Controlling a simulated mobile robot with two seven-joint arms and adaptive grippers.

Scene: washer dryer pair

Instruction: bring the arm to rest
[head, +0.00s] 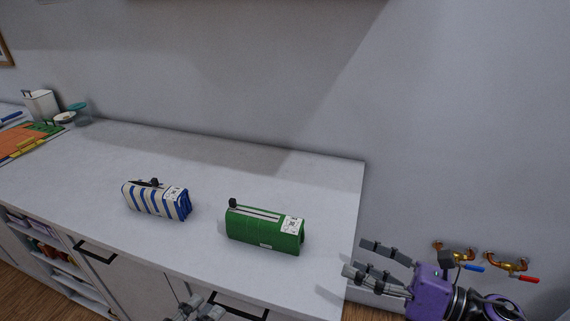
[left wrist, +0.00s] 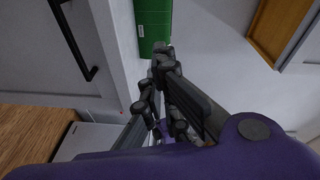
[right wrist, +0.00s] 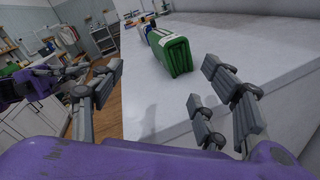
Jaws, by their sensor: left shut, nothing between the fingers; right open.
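My left gripper (head: 195,308) is at the bottom edge of the head view, low in front of the counter (head: 320,180). In the left wrist view its fingers (left wrist: 153,78) are closed together with nothing between them. My right gripper (head: 357,259) is beside the counter's right end, its fingers spread and empty. The right wrist view shows those spread fingers (right wrist: 162,75) with the counter between and beyond them. Most of my left arm is outside the head view.
Red-handled (head: 524,278) and blue-handled (head: 472,267) taps are on the wall near my right gripper. Dark handles (head: 97,253) project from the cabinet front.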

